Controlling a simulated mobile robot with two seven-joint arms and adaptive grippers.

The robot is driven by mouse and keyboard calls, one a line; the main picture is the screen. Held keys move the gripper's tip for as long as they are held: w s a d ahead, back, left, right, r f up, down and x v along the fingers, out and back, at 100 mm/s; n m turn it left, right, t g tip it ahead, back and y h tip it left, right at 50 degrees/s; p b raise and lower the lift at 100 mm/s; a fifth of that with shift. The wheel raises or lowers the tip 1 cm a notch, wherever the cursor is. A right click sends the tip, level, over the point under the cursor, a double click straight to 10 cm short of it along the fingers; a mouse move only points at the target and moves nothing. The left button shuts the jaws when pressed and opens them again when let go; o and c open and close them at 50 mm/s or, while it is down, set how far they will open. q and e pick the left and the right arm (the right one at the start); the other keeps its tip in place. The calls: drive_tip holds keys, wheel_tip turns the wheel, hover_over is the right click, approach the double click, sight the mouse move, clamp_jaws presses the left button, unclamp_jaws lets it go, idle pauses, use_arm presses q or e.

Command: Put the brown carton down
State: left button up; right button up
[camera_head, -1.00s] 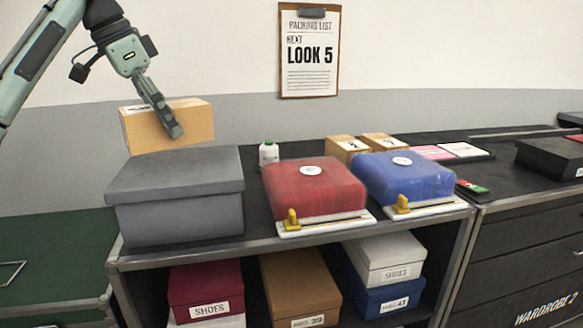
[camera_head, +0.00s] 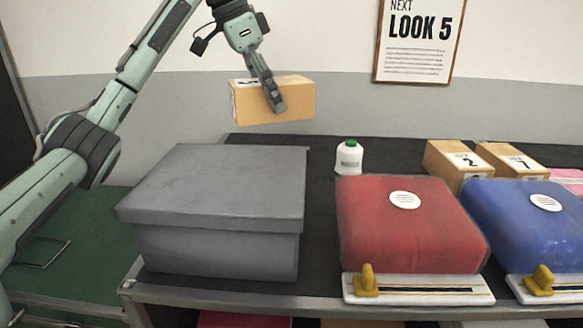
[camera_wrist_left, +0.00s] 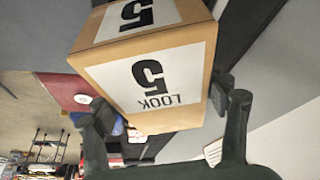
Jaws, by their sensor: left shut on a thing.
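The brown carton (camera_head: 296,101) is in my left gripper (camera_head: 276,102), held in the air above the back of the dark shelf top, behind the grey lidded box. In the left wrist view the carton (camera_wrist_left: 190,62) shows white labels reading "LOOK 5" and sits between the two fingers of the left gripper (camera_wrist_left: 165,112). The gripper is shut on it. The carton's far side is hidden. My right gripper is not in view.
The grey box (camera_head: 215,250) stands at the left of the shelf top (camera_head: 320,215). A white bottle with a green cap (camera_head: 349,160), a red bundle (camera_head: 410,235), a blue bundle (camera_head: 525,225) and two small cartons, one marked 2 (camera_head: 455,165), stand to the right. Bare dark surface lies around the bottle.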

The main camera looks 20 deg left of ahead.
use_arm(q)
wheel_tip(320, 180, down, 10)
drive_tip(key=shift+w+f, duration=0.1)
drive_tip(key=shift+f, duration=1.05)
wheel_tip(320, 180, down, 2)
drive_tip(key=shift+f, duration=0.5)
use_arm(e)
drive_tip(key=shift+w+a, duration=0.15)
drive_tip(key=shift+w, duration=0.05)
use_arm(q)
drive_tip(key=o, duration=1)
drive_tip(key=shift+f, duration=0.1)
drive_tip(key=shift+o, duration=0.6)
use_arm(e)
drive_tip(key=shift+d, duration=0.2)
